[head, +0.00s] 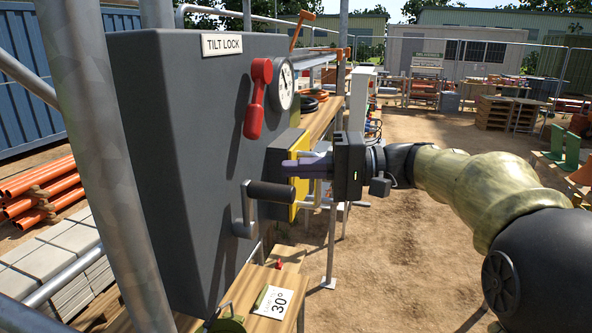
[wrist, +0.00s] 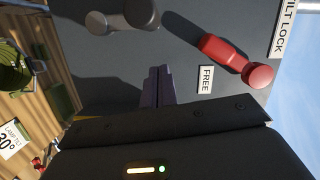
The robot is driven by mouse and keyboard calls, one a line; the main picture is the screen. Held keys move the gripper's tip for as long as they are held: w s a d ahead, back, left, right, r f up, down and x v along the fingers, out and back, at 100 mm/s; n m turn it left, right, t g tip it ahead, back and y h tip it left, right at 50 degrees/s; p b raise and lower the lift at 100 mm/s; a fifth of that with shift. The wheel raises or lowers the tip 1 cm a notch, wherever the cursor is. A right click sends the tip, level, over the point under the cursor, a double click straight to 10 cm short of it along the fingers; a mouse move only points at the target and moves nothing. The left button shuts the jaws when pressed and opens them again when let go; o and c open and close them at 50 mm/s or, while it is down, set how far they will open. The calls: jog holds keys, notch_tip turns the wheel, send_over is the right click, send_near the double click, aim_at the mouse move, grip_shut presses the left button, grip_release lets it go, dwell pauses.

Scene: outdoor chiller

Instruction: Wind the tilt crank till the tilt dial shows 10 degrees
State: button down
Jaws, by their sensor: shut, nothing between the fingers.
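The tilt crank (head: 270,192), a dark grip on a grey arm, sticks out from the face of a large dark grey box (head: 190,150). It also shows at the top of the wrist view (wrist: 122,18). The round white tilt dial (head: 283,86) is seen at a steep angle; its reading is too small to tell. The red tilt lock lever (head: 258,97) is on the same face, under a TILT LOCK plate; a FREE label (wrist: 205,80) is beside it in the wrist view. My gripper (head: 288,167) is shut and empty, just beyond the crank grip, apart from it.
A yellow-fronted box (head: 299,146) projects behind my gripper. A scaffold pole (head: 105,160) crosses the near left. Sandy ground to the right is mostly open.

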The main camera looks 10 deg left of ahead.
jog(key=s, duration=0.3)
jog(key=shift+s+f+p, duration=0.2)
jog(key=shift+f+p, duration=0.05)
jog(key=shift+p, duration=0.15)
